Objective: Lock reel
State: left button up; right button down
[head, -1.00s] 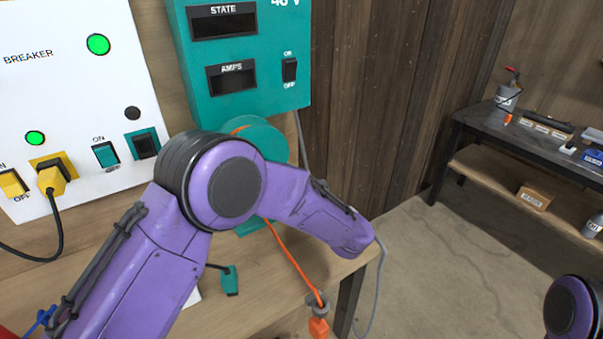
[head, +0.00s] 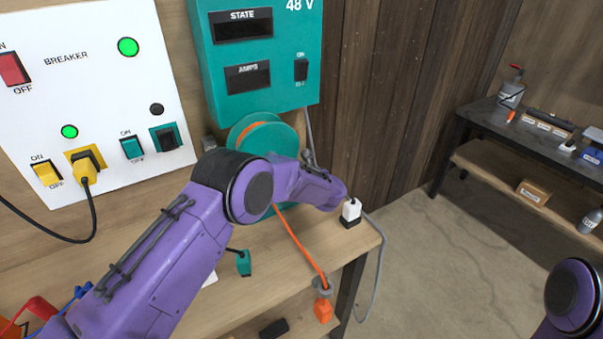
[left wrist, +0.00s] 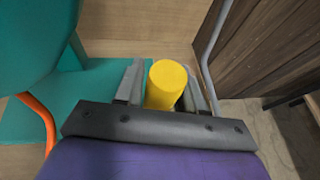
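The teal cable reel (head: 270,138) with orange cable (head: 298,247) stands on the wooden bench under the 48 V box. Its lower part is partly hidden by my left arm. In the left wrist view the reel (left wrist: 28,42) is at the left, with a teal base plate (left wrist: 88,98). A yellow upright cylinder (left wrist: 166,84) stands between the fingers of my left gripper (left wrist: 166,92). The fingers flank it closely; whether they grip it I cannot tell. My right gripper is out of view.
The breaker panel (head: 95,100) and the teal 48 V box (head: 262,88) are on the wall. A teal plug (head: 244,263) and an orange plug (head: 322,308) are nearby. Floor is clear towards the shelf (head: 480,165).

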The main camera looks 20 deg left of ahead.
pick_arm(q)
grip_shut()
jog(key=shift+a, duration=0.15)
jog(key=shift+w+d+f+m+b, duration=0.2)
jog(key=shift+f+m+b, duration=0.1)
jog(key=shift+b, duration=0.5)
jog(key=m+b, duration=0.1)
jog(key=b, duration=0.1)
jog(key=w+d+m+g+y+b, duration=0.1)
jog(key=b, duration=0.1)
jog(key=f+g+b, duration=0.1)
jog(key=b, duration=0.2)
jog(key=shift+w+d+m, duration=0.25)
jog(key=shift+w+m, duration=0.1)
jog(key=shift+m, duration=0.05)
jog(key=shift+w+d+r+m+g+y+b, duration=0.2)
jog(key=shift+m+g+y+b, duration=0.35)
jog(key=shift+b, duration=0.5)
jog(key=shift+w, duration=0.1)
